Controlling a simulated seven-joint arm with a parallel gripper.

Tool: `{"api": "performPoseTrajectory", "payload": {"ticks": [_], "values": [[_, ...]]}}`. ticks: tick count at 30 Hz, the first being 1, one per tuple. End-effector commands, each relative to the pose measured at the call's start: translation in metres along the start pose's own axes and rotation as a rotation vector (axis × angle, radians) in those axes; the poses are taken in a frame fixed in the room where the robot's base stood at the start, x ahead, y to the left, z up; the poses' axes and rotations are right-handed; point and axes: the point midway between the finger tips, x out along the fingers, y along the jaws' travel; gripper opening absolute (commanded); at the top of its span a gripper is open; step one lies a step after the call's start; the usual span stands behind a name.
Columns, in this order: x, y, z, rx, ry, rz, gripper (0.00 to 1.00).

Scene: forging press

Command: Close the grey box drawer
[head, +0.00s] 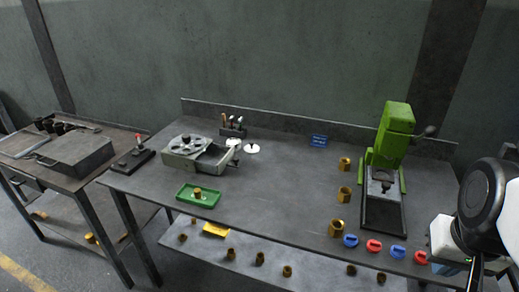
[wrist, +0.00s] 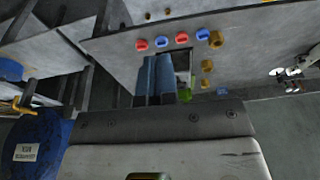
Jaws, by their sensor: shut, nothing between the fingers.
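The grey box (head: 183,158) stands on the left part of the main table in the head view, with round dark parts on its top. Its drawer (head: 222,163) sticks out on the right side, open, with the inside partly visible. The box also shows small at the right edge of the wrist view (wrist: 290,72). My gripper (wrist: 156,62) is shut and empty, its fingers together in the wrist view. My arm is at the far right of the head view, well away from the drawer.
A green tray (head: 184,192) with a brass part lies in front of the box. White discs (head: 252,149) and a tool holder (head: 233,128) sit near the drawer. A green press (head: 393,135), brass nuts (head: 344,194) and red and blue pieces (head: 374,246) stand right. The table's middle is clear.

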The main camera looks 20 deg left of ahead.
Motion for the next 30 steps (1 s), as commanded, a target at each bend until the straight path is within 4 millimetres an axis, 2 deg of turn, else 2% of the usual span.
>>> {"api": "performPoseTrajectory", "payload": {"ticks": [5,16,30], "values": [[0.001,-0.016,-0.031,-0.014,-0.022,-0.048,0.0],[0.011,-0.065,-0.111,-0.043,-0.07,-0.178,0.0],[0.043,-0.14,-0.209,-0.071,-0.13,-0.339,0.0]]}}
